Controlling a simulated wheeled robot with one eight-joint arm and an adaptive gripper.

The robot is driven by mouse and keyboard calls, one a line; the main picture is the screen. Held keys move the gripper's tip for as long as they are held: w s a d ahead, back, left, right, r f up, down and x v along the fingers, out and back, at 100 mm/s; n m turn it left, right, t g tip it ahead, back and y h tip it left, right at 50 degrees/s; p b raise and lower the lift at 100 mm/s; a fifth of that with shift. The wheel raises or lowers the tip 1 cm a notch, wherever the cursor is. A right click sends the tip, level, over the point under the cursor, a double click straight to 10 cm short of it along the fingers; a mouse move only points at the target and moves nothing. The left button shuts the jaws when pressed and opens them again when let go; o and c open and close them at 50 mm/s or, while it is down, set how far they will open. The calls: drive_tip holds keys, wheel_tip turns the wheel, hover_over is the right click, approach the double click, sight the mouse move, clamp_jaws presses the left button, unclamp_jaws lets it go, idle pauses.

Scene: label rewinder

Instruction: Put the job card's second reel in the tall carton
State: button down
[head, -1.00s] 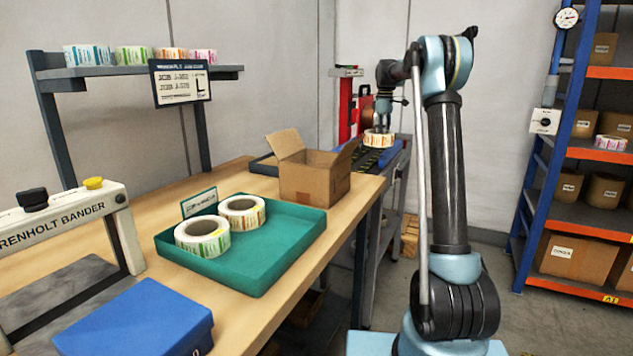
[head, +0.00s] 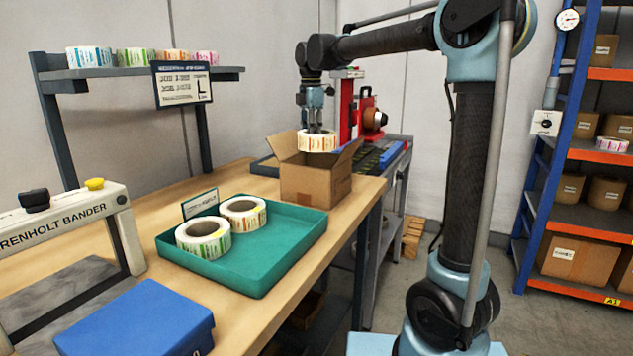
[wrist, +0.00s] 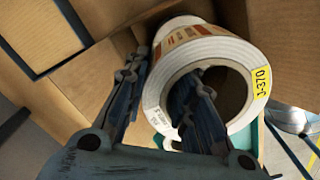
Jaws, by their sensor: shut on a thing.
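My gripper (head: 317,128) is above the open cardboard carton (head: 318,188) on the bench. It is shut on a white reel with orange-brown print (head: 317,144), just over the carton's mouth. In the wrist view, one finger is inside the core of the held reel (wrist: 160,85) and the other is outside its wall. The reel has a yellow tag, apparently reading J-370, and appears between the carton walls and flaps (wrist: 90,80). The job card (head: 182,84) hangs from the shelf; its lines are too blurred to read, apart from a large L.
A green tray (head: 290,258) holds a green-print reel (head: 204,238) and an orange-print reel (head: 243,211). A blue box (head: 135,322) and a bander (head: 70,225) stand nearer. Several reels line the shelf (head: 120,72). A red machine (head: 350,105) is behind the carton.

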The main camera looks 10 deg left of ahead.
drive_tip(key=shift+s+f, duration=0.15)
drive_tip(key=shift+f, duration=4.85)
drive_tip(key=shift+f, duration=0.3)
drive_tip(key=c, duration=1.7)
unclamp_jaws()
drive_tip(key=shift+o, duration=0.3)
wheel_tip(320, 180, up, 13)
drive_tip(key=shift+f, duration=0.15)
